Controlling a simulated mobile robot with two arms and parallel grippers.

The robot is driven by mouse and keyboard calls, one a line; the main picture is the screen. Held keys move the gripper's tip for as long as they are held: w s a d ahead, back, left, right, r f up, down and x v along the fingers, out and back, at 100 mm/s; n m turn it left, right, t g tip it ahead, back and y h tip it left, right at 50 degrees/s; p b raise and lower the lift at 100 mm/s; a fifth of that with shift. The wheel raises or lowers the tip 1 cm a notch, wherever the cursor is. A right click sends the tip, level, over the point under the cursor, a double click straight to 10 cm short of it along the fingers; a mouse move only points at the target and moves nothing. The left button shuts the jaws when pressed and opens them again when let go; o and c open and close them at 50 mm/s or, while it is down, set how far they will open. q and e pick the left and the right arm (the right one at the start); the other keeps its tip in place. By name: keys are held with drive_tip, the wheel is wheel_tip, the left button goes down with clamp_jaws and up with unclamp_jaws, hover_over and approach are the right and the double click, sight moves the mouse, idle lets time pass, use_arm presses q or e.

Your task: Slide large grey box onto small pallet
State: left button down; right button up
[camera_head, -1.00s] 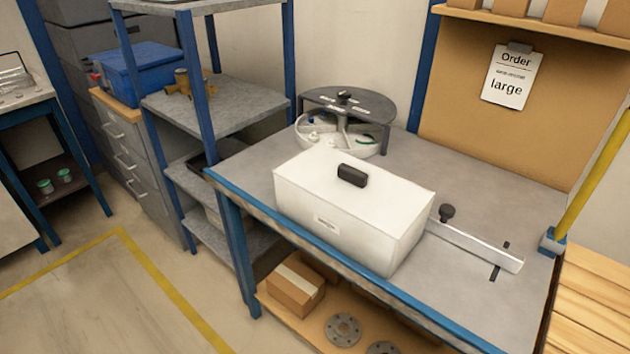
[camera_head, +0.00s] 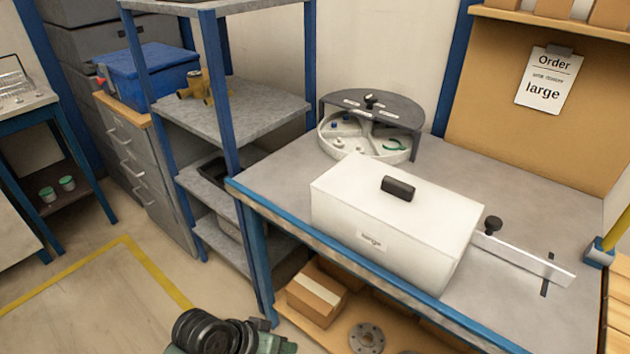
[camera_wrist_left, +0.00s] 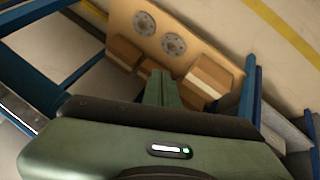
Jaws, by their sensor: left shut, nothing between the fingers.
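The large grey box (camera_head: 385,225), pale and nearly white with a black handle on its lid and a small front label, sits on the workbench (camera_head: 290,180) near its front edge. Light wooden slats (camera_head: 618,300), perhaps the small pallet, show only partly beyond the bench's right end. My left gripper (camera_wrist_left: 160,76) shows in the left wrist view with its green fingers shut and empty, above the lower shelf. In the head view my left arm shows at the bottom, left of and lower than the box, apart from it. My right gripper is out of view.
A metal bar with a black knob (camera_head: 492,225) lies on the bench right of the box. A round sorting tray (camera_head: 340,140) stands behind it. The lower shelf holds cardboard boxes (camera_head: 316,292) and flanges (camera_head: 366,338). A blue-post shelf rack (camera_head: 225,118) stands left.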

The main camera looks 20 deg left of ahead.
use_arm(q)
drive_tip(key=w+a+r+n+t+h, duration=0.3)
drive_tip(key=w+a+r+n+t, duration=0.25)
drive_tip(key=w+r, duration=0.55)
drive_tip(key=w+a+r+n+t+h, duration=0.2)
drive_tip(key=w+a+r+n+t, duration=0.35)
drive_tip(key=w+r, duration=0.55)
drive_tip(key=shift+g, duration=0.6)
drive_tip(key=w+d+p, duration=0.2)
drive_tip(key=w+d, duration=0.1)
drive_tip(key=d, duration=0.1)
drive_tip(key=w+d+p, duration=0.2)
drive_tip(key=w+d, duration=0.1)
drive_tip(key=shift+w+d+f, duration=0.1)
drive_tip(key=shift+w+d, duration=0.25)
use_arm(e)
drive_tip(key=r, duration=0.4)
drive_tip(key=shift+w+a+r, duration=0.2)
